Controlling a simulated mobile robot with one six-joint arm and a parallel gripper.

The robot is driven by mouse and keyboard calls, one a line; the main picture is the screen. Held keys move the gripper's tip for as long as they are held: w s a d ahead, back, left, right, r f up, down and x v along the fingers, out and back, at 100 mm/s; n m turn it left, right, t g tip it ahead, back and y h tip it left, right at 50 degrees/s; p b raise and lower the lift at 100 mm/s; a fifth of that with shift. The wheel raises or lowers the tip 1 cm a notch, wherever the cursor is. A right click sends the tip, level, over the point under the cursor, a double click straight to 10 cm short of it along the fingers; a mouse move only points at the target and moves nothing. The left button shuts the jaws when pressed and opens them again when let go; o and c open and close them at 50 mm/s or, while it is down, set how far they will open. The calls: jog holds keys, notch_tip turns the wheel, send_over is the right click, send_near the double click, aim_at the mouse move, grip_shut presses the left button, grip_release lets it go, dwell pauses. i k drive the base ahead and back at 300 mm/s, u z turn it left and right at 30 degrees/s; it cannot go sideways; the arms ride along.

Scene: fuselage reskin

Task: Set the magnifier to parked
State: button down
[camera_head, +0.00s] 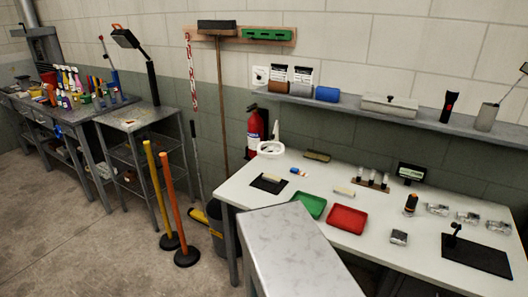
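A white ring-shaped head, which looks like the magnifier (271,148), is at the back left of the white workbench (240,192), near the wall. A short white upright piece (276,130) rises just behind the ring. The ring appears to lie roughly level, close above the bench top. I cannot tell how its arm is joined or which position it is set to. My gripper is not in view.
The bench holds a green tray (309,205), a red tray (347,219) and a black mat (476,255). A fire extinguisher (256,131) hangs left of the ring. A grey-topped table (297,250) stands in front. Two poles (178,215) stand on the floor at left.

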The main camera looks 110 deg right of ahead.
aim_at(269, 155)
jog(key=z, duration=0.2)
jog(key=i, duration=0.55)
jog(key=u, duration=0.9)
jog(key=k, duration=0.1)
jog(key=z, duration=2.85)
jog(key=k, duration=0.2)
jog(key=z, duration=1.95)
